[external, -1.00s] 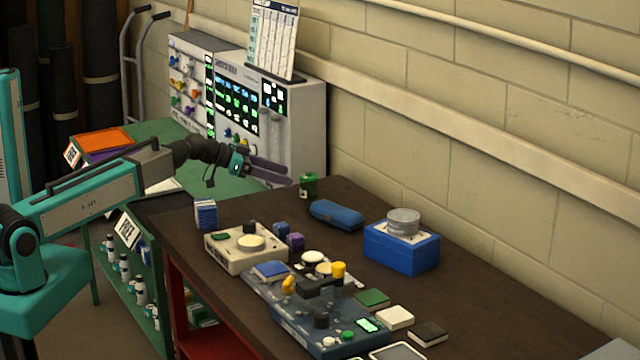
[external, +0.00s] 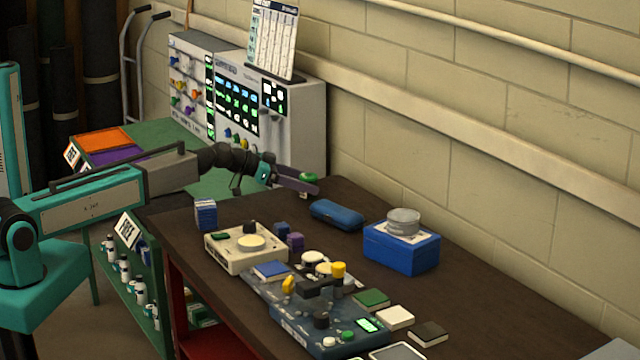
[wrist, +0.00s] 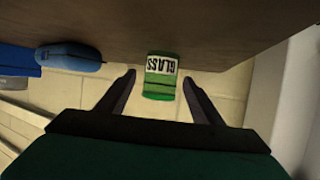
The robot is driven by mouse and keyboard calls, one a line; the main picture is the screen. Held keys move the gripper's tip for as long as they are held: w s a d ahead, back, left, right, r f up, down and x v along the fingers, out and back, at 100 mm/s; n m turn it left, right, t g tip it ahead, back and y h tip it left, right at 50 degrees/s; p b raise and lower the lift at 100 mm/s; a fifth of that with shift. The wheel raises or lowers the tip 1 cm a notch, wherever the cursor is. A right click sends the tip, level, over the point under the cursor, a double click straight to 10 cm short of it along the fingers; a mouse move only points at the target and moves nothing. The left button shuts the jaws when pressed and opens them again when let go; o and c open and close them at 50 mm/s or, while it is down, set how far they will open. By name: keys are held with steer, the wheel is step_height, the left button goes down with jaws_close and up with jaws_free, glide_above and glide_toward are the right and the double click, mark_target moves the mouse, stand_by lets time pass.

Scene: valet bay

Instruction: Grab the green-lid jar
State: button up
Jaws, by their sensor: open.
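The green-lid jar (external: 308,176) stands at the far end of the dark table, and only its lid shows above my gripper's fingers in the external view. In the wrist view, the jar (wrist: 161,82) is upside down in the picture, green with a white label reading "GLASS". My gripper (external: 298,186) is level, at the jar's height. In the wrist view, my gripper (wrist: 159,76) is open, with one fingertip on each side of the jar and a visible gap to both. The jar still appears to rest on the table.
A blue case (external: 337,214) lies right of the jar; it also shows in the wrist view (wrist: 68,57). A blue box (external: 401,249) with a round tin on top (external: 403,221) stands farther right. Grey control panels (external: 265,105) stand behind. A cream device (external: 246,262) sits nearer.

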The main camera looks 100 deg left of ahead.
steer(key=shift+p+x, duration=0.9)
steer(key=shift+x, duration=1.7)
steer(key=shift+f, duration=0.1)
steer(key=c, duration=1.1)
steer(key=shift+c, duration=0.2)
steer(key=shift+r, duration=0.2)
step_height(320, 180, up, 10)
steer(key=b, duration=0.1)
steer(key=shift+b, duration=0.3)
